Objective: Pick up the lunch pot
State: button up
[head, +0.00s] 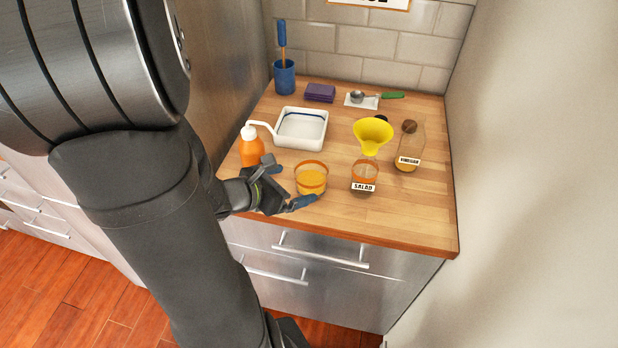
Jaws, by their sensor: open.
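A clear round pot (311,178) with an orange rim and yellow-orange contents stands upright on the wooden counter, near its front edge. A similar clear pot (364,177) labelled SALAD stands to its right. I read no lunch label on either, so I cannot tell by label which is the lunch pot. My gripper (291,182) is open at the left of the yellow-orange pot. One blue fingertip is behind its left side and the other is in front of it. I cannot tell whether either finger touches the pot.
An orange pump bottle (251,150) stands close behind my gripper. A white dish (301,129) is behind the pots. A yellow funnel (373,134) and a vinegar bottle (408,150) stand at the right. A blue cup (285,78) is at the back left.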

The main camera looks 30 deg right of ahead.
aim_at(299, 184)
jog(key=shift+s+f+x, duration=0.1)
jog(key=shift+x, duration=1.2)
jog(key=shift+s+f+x, duration=0.1)
jog(key=shift+s+x, duration=0.05)
jog(key=shift+x, duration=1.15)
jog(key=shift+a, duration=0.1)
jog(key=c, duration=1.3)
